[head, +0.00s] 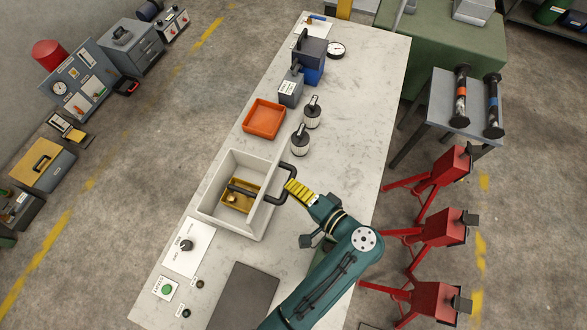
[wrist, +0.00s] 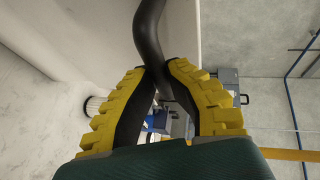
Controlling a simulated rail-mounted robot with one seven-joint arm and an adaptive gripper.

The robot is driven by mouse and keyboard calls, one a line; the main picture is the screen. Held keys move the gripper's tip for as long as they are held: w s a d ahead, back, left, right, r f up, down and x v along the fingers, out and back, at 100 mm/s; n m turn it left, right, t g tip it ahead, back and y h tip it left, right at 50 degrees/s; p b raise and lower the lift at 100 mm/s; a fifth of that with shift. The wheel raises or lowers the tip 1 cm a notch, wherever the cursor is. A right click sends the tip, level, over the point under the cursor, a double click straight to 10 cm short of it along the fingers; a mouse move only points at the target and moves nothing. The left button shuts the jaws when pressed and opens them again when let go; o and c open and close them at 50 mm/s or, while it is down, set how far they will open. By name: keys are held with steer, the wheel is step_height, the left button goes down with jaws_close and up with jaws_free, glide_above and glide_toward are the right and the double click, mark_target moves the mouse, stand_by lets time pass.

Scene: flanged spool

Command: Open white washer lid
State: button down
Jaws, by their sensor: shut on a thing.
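The white washer (head: 208,205) is a box on the bench, left of my gripper. Its top is open and a yellow basket (head: 241,203) shows inside. A white panel, which looks like the lid (head: 268,212), stands steeply along the washer's right side. A black bar handle (head: 284,171) sticks out to the right from it. My gripper (head: 291,186) has its yellow fingers on this handle. In the wrist view my gripper (wrist: 160,76) is closed around the black handle (wrist: 150,35), beside the white panel (wrist: 110,30). The lid's hinge is hidden.
An orange tray (head: 264,119) and two dark-topped cylinders (head: 300,141) stand beyond the washer. A control panel (head: 187,247) and a dark mat (head: 244,297) lie nearer. Red stands (head: 440,228) line the floor right of the bench. The bench's right side is largely clear.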

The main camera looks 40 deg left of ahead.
steer(key=shift+s+f, duration=0.1)
steer(key=shift+f, duration=0.3)
steer(key=c, duration=1.2)
jaws_free()
steer(key=shift+a, duration=0.1)
steer(key=shift+o, duration=0.9)
steer(key=shift+r, duration=0.2)
steer(key=v, duration=1.2)
